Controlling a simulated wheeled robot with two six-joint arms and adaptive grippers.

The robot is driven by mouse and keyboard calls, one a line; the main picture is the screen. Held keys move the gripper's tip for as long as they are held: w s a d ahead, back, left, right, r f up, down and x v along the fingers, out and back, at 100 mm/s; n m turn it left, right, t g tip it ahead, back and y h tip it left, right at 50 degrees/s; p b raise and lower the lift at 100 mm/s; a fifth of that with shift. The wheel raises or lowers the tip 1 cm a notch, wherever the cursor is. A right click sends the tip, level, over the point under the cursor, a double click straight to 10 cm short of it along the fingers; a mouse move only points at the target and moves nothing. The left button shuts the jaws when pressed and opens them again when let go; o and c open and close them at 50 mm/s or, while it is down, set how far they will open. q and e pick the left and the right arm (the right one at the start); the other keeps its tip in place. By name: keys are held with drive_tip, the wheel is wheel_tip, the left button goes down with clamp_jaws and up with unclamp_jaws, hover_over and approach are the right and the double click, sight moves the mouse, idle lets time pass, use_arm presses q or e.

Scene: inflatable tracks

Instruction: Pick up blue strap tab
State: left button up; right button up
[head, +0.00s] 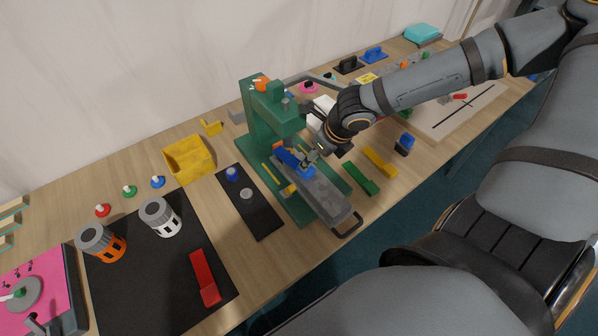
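A blue piece (291,161), which looks like the blue strap tab, lies at the far end of a long grey strap-like part (322,194) on the green press-like stand (266,112). My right gripper (311,156) comes in from the upper right. Its fingertips are at the right end of the blue piece. The fingers are small and partly hidden by the wrist, so I cannot tell whether they touch or grip it. My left gripper is not in view.
A black plate (263,217) with a blue knob (232,174) lies left of the stand. A yellow bin (170,163) is behind it. Green (361,179) and yellow (380,162) bars lie to the right. A black handle loop (349,225) juts toward the table's front edge.

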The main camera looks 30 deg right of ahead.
sight(293, 160)
drive_tip(key=shift+w+a+f, duration=0.1)
drive_tip(key=shift+w+f, duration=0.1)
drive_tip(key=shift+f, duration=0.45)
drive_tip(key=shift+b, duration=0.35)
drive_tip(key=shift+f, duration=0.3)
drive_tip(key=b+x, duration=0.2)
drive_tip(key=x, duration=0.1)
drive_tip(key=b+x, duration=0.2)
drive_tip(key=shift+w+a+r, duration=0.15)
drive_tip(key=shift+w+a, duration=0.1)
drive_tip(key=shift+a, duration=0.05)
drive_tip(key=shift+s+d+r, duration=0.1)
drive_tip(key=shift+c, duration=0.5)
drive_tip(key=c, duration=1.1)
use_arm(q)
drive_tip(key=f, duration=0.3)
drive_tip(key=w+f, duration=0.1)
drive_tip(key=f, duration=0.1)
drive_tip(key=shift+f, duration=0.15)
use_arm(e)
drive_tip(key=shift+c, duration=0.3)
drive_tip(key=shift+r, duration=0.15)
